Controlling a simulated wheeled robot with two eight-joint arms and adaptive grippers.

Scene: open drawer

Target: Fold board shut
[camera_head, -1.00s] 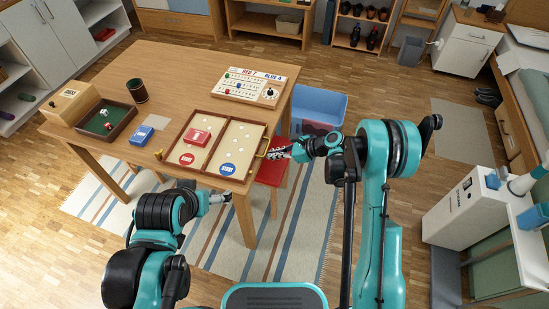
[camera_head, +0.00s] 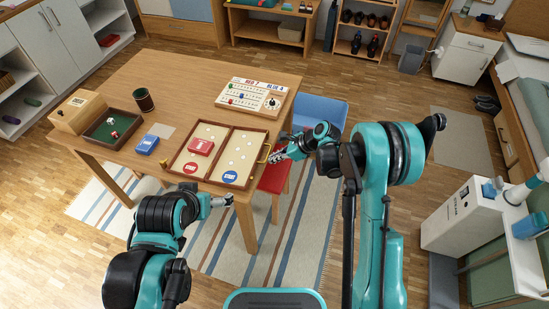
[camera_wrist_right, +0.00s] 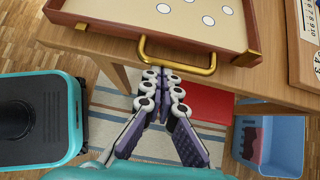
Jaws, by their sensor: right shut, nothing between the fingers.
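The folding board (camera_head: 176,165) lies open and flat on the table near its front edge. It has two wood-framed halves with cream insides. My right gripper (camera_wrist_right: 164,76) is shut and empty, right by the handle; contact is unclear. My left gripper (camera_head: 227,200) is low at the table's front edge, too small to read.
A scoreboard (camera_head: 257,96), blue box (camera_head: 147,144), dice tray (camera_head: 92,131), dark cup (camera_head: 144,99) and wooden box (camera_head: 66,119) are on the table. A red seat (camera_head: 274,180) and blue bin (camera_head: 322,110) are beside the table's right side.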

